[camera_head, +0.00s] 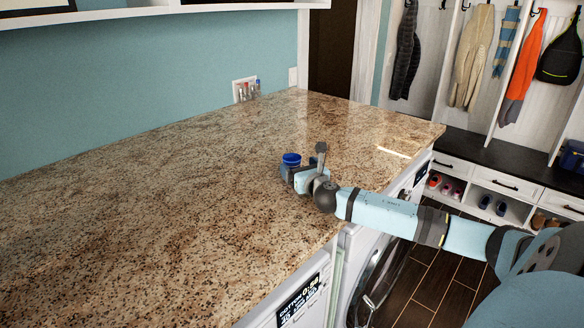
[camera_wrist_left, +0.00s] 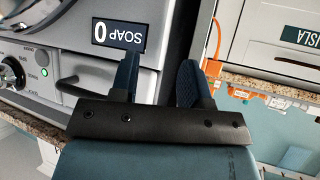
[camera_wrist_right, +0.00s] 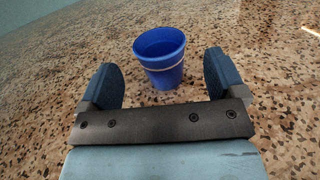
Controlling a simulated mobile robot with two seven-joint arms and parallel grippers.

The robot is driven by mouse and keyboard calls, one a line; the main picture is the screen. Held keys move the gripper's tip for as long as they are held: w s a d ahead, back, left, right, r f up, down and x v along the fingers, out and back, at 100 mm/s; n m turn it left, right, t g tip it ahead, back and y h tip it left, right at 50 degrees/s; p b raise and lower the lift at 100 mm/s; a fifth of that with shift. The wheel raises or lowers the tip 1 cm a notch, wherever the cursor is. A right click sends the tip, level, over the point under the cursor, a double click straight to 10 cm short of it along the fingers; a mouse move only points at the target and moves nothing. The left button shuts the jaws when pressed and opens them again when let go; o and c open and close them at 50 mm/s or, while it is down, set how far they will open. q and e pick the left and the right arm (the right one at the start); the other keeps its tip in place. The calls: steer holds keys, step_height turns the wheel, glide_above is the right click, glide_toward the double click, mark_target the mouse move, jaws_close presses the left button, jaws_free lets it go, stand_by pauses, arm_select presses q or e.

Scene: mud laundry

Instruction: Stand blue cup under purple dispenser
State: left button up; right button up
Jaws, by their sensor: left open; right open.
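The blue cup (camera_head: 291,159) stands upright on the speckled counter, partly hidden by my right gripper (camera_head: 299,175) in the head view. In the right wrist view the cup (camera_wrist_right: 160,70) has a pale band and its open mouth faces up. It stands ahead of the right fingers, centred across the gap. The right gripper is open and empty. My left gripper (camera_wrist_left: 158,68) shows only in the left wrist view, open with nothing between its fingers. I see no purple dispenser in any view.
The granite counter (camera_head: 150,210) is otherwise largely clear. A front-loading machine (camera_head: 375,285) is below its front edge.

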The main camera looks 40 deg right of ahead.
mark_target(292, 156)
steer(key=p+x, duration=0.1)
steer(key=x, duration=0.3)
steer(key=shift+w+d, duration=0.1)
steer(key=shift+w, duration=0.5)
steer(key=shift+c, duration=0.5)
steer(key=c, duration=0.9)
steer(key=shift+c, duration=0.2)
steer(key=shift+r, duration=0.1)
steer(key=shift+r, duration=0.5)
step_height(292, 156, up, 19)
steer(key=shift+p, duration=0.4)
